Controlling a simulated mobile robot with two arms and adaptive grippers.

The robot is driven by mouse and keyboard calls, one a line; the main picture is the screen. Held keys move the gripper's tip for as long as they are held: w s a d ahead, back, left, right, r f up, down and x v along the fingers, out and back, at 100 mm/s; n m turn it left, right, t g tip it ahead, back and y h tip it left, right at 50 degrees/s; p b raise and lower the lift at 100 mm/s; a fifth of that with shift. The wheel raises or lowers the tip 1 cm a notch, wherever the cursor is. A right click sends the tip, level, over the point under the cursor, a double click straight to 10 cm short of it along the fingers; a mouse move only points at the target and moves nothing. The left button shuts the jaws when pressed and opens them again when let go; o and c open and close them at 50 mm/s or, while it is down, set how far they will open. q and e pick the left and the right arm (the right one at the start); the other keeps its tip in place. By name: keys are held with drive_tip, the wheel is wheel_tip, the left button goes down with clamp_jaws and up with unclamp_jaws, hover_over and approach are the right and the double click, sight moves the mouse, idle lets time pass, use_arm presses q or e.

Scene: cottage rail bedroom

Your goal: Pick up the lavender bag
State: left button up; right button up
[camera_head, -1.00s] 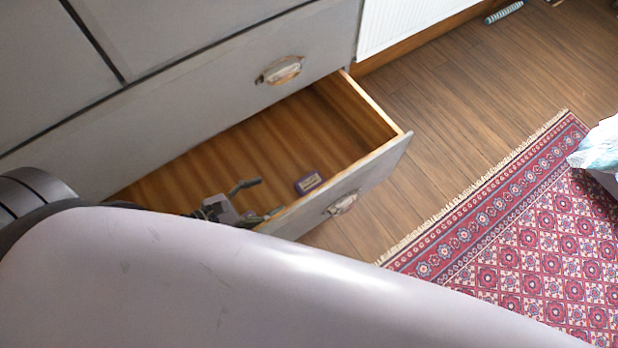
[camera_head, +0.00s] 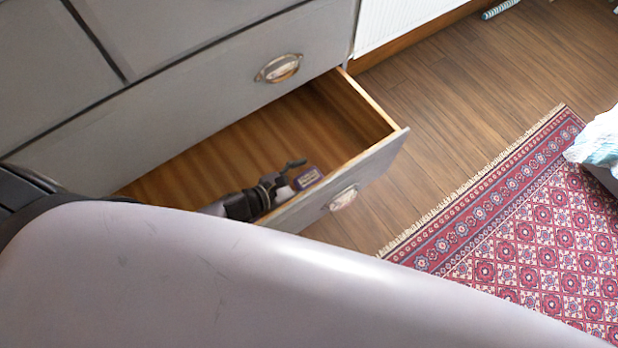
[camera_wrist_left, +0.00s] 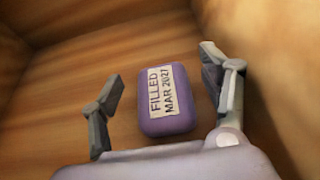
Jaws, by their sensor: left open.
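The lavender bag (camera_wrist_left: 167,99) is a small purple block with a pale label reading "FILLED MAR 2027". It lies on the wooden floor of the open drawer (camera_head: 228,160), near the drawer's front panel. It also shows in the head view (camera_head: 309,178), partly hidden by my gripper. My left gripper (camera_wrist_left: 166,98) is open, with one finger on each side of the bag in the wrist view. The bag looks nearer the right finger, and I cannot tell whether either finger touches it. In the head view the left gripper (camera_head: 286,180) is inside the drawer. My right gripper is not in view.
The drawer front (camera_head: 375,168) and side wall stand close to the bag. The grey dresser (camera_head: 200,85) rises behind. A red patterned rug (camera_head: 530,225) lies on the wood floor at right, with a pale crumpled item (camera_head: 597,142) at the edge. My large arm link covers the lower picture.

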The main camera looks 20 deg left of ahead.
use_arm(q)
drive_tip(key=shift+x, duration=1.1)
drive_tip(key=c, duration=1)
drive_tip(key=shift+r, duration=0.1)
drive_tip(key=shift+c, duration=0.2)
